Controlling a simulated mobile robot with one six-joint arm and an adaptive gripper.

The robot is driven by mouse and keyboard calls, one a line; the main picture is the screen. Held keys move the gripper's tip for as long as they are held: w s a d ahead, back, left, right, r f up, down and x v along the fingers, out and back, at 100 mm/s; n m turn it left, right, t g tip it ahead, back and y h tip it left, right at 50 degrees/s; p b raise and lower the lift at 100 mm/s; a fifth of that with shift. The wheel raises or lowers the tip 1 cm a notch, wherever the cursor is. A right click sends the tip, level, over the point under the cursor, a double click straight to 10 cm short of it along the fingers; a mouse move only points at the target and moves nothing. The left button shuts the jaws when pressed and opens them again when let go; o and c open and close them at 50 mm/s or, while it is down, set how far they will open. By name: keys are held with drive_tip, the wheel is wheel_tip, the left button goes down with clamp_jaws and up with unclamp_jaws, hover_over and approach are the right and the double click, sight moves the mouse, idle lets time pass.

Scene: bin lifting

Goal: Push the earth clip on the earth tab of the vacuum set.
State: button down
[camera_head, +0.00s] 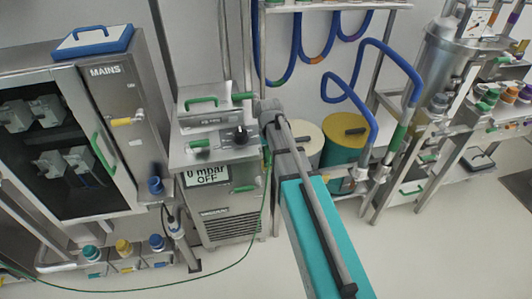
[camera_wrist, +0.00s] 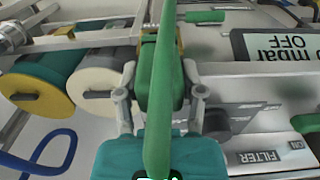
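The vacuum set (camera_head: 220,220) is a steel cabinet with a display reading "0 mbar OFF" (camera_head: 208,176). The display also shows upside down in the wrist view (camera_wrist: 285,45). My gripper (camera_wrist: 160,75) has its two grey fingers on either side of a dark green earth clip (camera_wrist: 172,100) with a yellowish edge, and appears to hold it. A bright green cable (camera_wrist: 160,125) crosses in front of the clip and hides part of it. In the head view the green cable (camera_head: 262,205) hangs from my gripper, beside the cabinet's right side. I cannot make out the earth tab.
A steel cabinet with a glass door (camera_head: 65,140) stands at left. Two drums, one cream (camera_head: 309,140) and one teal and yellow (camera_head: 343,150), stand right of the vacuum set. A blue hose (camera_head: 385,50) loops above them. Open floor (camera_head: 420,255) lies at lower right.

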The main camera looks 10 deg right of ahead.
drive_tip(key=shift+c, duration=0.6)
unclamp_jaws()
drive_tip(key=s+r+p, duration=0.1)
drive_tip(key=s, duration=1.5)
drive_tip(key=shift+a+r, duration=0.15)
drive_tip(key=shift+a, duration=0.25)
